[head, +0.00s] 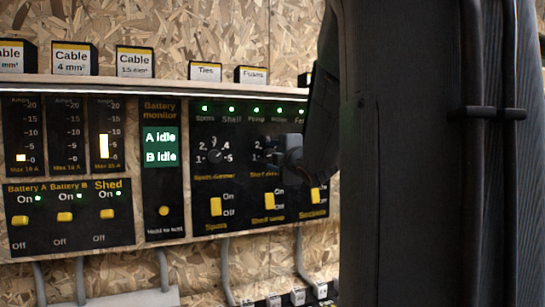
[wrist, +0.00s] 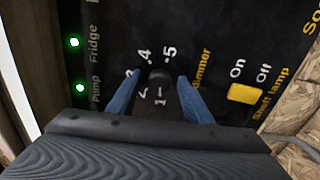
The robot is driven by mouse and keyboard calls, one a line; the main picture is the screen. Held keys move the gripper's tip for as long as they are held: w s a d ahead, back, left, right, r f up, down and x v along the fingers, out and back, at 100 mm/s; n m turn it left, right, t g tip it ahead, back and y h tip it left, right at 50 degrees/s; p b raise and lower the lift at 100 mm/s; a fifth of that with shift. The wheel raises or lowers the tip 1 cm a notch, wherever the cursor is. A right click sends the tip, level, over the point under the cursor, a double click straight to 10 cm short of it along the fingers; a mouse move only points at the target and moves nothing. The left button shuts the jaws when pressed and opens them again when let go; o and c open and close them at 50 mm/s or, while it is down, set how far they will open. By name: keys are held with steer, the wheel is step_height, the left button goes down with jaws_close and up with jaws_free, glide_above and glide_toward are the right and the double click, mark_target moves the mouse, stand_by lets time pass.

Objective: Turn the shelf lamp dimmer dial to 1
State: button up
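The shelf dimmer dial (wrist: 160,76) is a small dark knob on the black panel, ringed by the numbers 1 to 5. In the wrist view the panel appears turned, with 1 at the bottom and 5 at the top. My gripper (wrist: 160,77) has its two blue fingers on either side of the dial, with gaps showing between knob and fingertips. In the head view my gripper (head: 288,153) is in front of the shelf dimmer and hides most of it. I cannot tell which number the dial points to.
The spots dimmer dial (head: 216,156) is left of my gripper. The yellow shelf lamp switch (wrist: 243,93) is below the shelf dimmer on the panel. Green lights (wrist: 80,88) run along the panel's top. A shelf (head: 175,88) with labelled boxes is above.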

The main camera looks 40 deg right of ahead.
steer(key=shift+s, duration=0.1)
steer(key=v, duration=0.7)
steer(key=shift+s, duration=0.25)
steer(key=shift+a, duration=0.1)
stand_by(0.4)
steer(key=s+a+f+m+g+y+p, duration=0.15)
steer(key=a+f+m+g, duration=0.35)
steer(key=f, duration=0.5)
steer(key=a+f+m+g+p, duration=0.3)
steer(key=a+f+m, duration=0.3)
steer(key=f, duration=0.4)
steer(key=s+a+f+m+g+y+p, duration=0.1)
steer(key=s+a+f+g, duration=0.3)
steer(key=s+a, duration=0.5)
steer(key=s+a+f+m+g+y+p, duration=0.2)
steer(key=s+a+f+g, duration=0.3)
steer(key=s+a, duration=0.5)
steer(key=shift+s+f+m+p, duration=0.15)
steer(key=shift+f+m+p, duration=0.4)
steer(key=shift+f+m, duration=0.1)
